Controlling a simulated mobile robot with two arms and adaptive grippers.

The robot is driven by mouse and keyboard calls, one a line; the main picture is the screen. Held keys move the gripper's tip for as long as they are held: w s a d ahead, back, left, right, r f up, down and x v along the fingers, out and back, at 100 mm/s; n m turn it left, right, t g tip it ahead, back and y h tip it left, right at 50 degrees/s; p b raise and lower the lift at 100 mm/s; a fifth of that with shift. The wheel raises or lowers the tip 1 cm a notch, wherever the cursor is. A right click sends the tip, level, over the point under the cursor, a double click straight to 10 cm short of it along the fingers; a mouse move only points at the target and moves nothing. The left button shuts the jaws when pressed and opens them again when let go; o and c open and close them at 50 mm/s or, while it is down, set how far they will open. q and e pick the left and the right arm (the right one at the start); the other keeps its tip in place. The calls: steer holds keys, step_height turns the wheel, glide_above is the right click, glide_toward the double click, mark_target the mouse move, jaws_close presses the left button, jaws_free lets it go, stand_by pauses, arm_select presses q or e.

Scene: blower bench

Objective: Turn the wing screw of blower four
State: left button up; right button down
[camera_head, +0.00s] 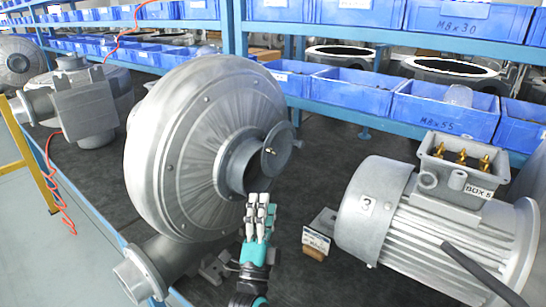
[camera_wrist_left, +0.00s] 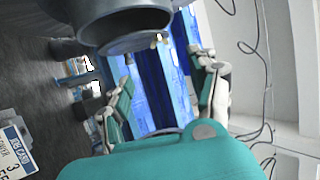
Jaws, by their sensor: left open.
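A large grey blower (camera_head: 185,130) stands on the dark bench, its round inlet pipe facing right. A round flap (camera_head: 284,160) sits at the pipe's mouth and bears a small brass piece (camera_head: 270,151) that looks like the wing screw. In the left wrist view the brass piece (camera_wrist_left: 158,41) shows at the pipe's rim (camera_wrist_left: 125,40). No blower number is readable on the housing. My left gripper (camera_head: 259,205) is below the pipe mouth, fingers upward, apart from the screw. In the wrist view its fingers (camera_wrist_left: 165,78) are spread with nothing between them. My right gripper is not in view.
A grey motor (camera_head: 385,212) marked 3 stands on the right, with a terminal box labelled BOX 5. A small card (camera_head: 317,241) stands between it and the blower; its text looks like a 3 in the wrist view (camera_wrist_left: 15,145). Blue bins (camera_head: 440,108) line the back.

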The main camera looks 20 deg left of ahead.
mark_target(274, 154)
arm_select(q)
steer(key=p+x, duration=0.2)
steer(key=x, duration=1)
steer(key=shift+w+r, duration=0.15)
steer(key=shift+w, duration=0.15)
steer(key=c, duration=1.2)
steer(key=shift+o, duration=0.2)
steer(key=n+y+b, duration=0.1)
steer(key=b, duration=0.2)
steer(key=f+n+t+y+b, duration=0.1)
steer(key=b, duration=0.3)
steer(key=shift+w+d+t, duration=0.1)
steer(key=shift+w+t, duration=0.05)
steer(key=shift+t, duration=0.15)
steer(key=shift+r+n+y+b, duration=0.25)
steer(key=shift+n+y+b, duration=0.25)
steer(key=shift+n+y, duration=0.1)
steer(key=o, duration=1.2)
steer(key=shift+c, duration=0.2)
